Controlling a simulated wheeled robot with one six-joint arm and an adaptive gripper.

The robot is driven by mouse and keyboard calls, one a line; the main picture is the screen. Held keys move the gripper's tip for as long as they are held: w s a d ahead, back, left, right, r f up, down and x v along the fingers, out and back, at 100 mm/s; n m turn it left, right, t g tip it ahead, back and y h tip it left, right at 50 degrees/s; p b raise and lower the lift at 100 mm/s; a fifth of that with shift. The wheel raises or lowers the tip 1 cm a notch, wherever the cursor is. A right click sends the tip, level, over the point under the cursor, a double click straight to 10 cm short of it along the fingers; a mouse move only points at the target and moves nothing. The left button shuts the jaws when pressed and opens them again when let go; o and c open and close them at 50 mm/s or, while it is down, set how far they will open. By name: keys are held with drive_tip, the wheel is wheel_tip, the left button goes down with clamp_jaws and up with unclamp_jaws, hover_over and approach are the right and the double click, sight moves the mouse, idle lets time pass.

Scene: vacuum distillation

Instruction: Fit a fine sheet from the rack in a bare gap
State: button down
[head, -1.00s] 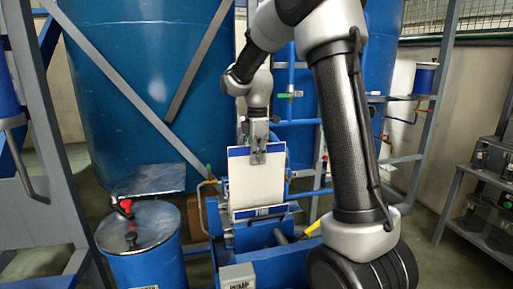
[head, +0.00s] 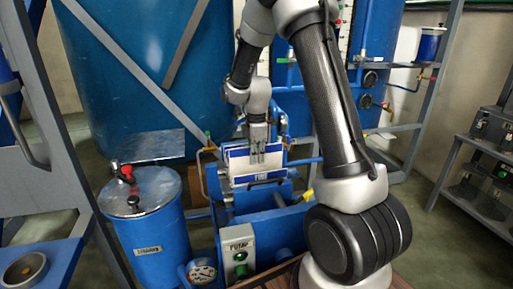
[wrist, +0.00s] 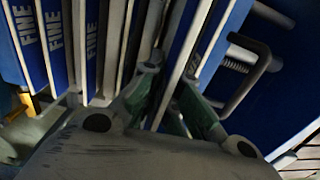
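My gripper (head: 258,157) points down over the blue press-like rack (head: 270,228) in the head view. It is shut on a white sheet with blue edge parts (head: 238,163), whose lower part is hidden by the rack's front. In the wrist view, my gripper (wrist: 172,92) has its green-padded fingers on either side of this pale-edged sheet (wrist: 190,45). Several blue plates marked FINE (wrist: 57,40) stand close together to its left. A blue plate with a metal handle and spring (wrist: 245,75) is to its right. Whether the sheet is fully seated cannot be seen.
A blue drum with a red-handled valve (head: 150,225) stands left of the rack. A large blue tank (head: 150,80) is behind. Grey steel framing (head: 50,130) is at left, and a shelf with equipment (head: 480,170) is at right. A control box with a green button (head: 238,252) is in front.

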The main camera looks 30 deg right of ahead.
sight(257, 169)
wheel_tip(257, 169, down, 5)
drive_tip(key=shift+f, duration=0.15)
drive_tip(key=shift+s+f, duration=0.45)
drive_tip(key=shift+f, duration=0.3)
drive_tip(key=c, duration=1.7)
unclamp_jaws()
drive_tip(key=shift+c, duration=0.2)
drive_tip(key=shift+o, duration=0.9)
drive_tip(key=r, duration=0.2)
drive_tip(key=w+r, duration=0.1)
drive_tip(key=shift+w+r, duration=0.2)
drive_tip(key=shift+r, duration=0.15)
drive_tip(key=r, duration=1)
drive_tip(key=shift+s, duration=0.2)
drive_tip(key=shift+f, duration=0.1)
